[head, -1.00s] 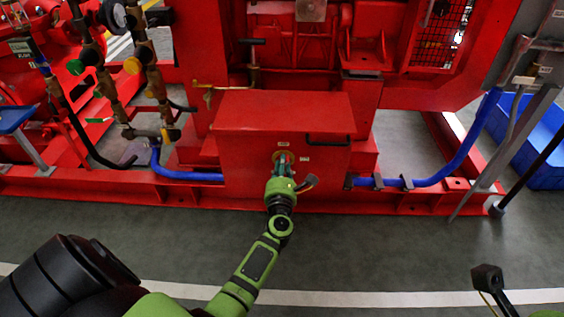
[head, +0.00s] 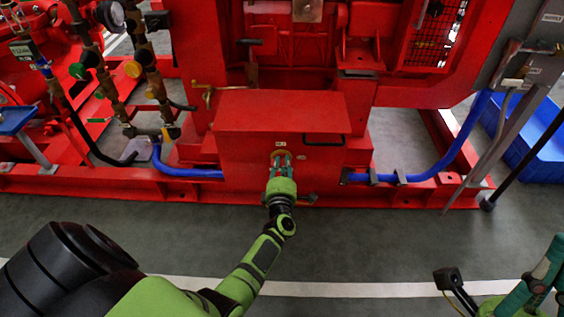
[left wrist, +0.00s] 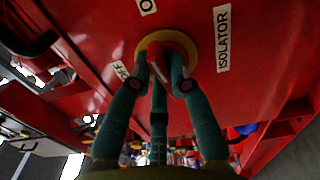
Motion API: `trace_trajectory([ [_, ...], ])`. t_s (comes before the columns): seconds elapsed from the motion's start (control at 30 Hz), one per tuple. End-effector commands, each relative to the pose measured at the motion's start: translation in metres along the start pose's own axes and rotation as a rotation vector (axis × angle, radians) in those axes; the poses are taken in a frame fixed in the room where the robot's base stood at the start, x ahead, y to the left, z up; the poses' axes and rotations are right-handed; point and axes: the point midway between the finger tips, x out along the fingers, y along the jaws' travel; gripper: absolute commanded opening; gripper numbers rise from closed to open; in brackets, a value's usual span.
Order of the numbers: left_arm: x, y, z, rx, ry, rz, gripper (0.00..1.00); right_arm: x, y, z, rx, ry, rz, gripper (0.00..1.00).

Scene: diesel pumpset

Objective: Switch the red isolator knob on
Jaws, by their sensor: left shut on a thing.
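The red isolator knob (left wrist: 156,58) sits on a round yellow plate (left wrist: 180,42) on the front of a red box (head: 245,155). In the left wrist view an ISOLATOR label (left wrist: 222,40) is to its right and an OFF label (left wrist: 121,70) to its lower left. Another label, partly cut off, is at the top. My left gripper (head: 281,158) is at the box front with its teal fingers (left wrist: 160,84) closed around the knob. The fingers hide part of the knob, so its exact setting is unclear. My right gripper (head: 540,280) is partly in view at the lower right, away from the box.
A black handle (head: 324,140) is on the box, up and right of the knob. Blue hoses (head: 440,173) run along the red base frame on both sides. A blue bin (head: 540,150) stands at the right. The grey floor in front is mostly clear.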

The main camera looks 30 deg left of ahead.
Motion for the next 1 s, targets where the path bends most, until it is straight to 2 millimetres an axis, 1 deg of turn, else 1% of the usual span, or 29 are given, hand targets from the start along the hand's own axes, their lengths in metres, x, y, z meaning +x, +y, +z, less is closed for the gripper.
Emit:
trace_trajectory([
  [0.1,-0.0005,-0.0003,0.0004,0.068,0.001,-0.002,0.00,0.0033,-0.0017,0.0011,0.000,-0.022,-0.005,0.00],
  [0.33,-0.0004,-0.0015,0.0008,0.149,0.000,-0.002,0.00,0.0056,-0.0035,0.0034,-0.003,-0.047,-0.010,0.00],
  [0.9,-0.0004,-0.0020,0.0007,0.179,0.000,-0.001,0.00,0.0060,-0.0045,0.0041,-0.001,-0.056,-0.012,0.00],
  [0.93,-0.0004,-0.0020,0.0007,0.179,0.000,-0.001,0.28,0.0060,-0.0046,0.0042,-0.001,-0.056,-0.012,0.00],
  [0.97,-0.0004,-0.0020,0.0007,0.178,0.000,-0.001,0.40,0.0059,-0.0046,0.0042,-0.001,-0.056,-0.012,0.00],
  [1.0,-0.0004,-0.0020,0.0007,0.178,0.000,-0.001,0.44,0.0059,-0.0047,0.0042,-0.001,-0.057,-0.013,0.00],
])
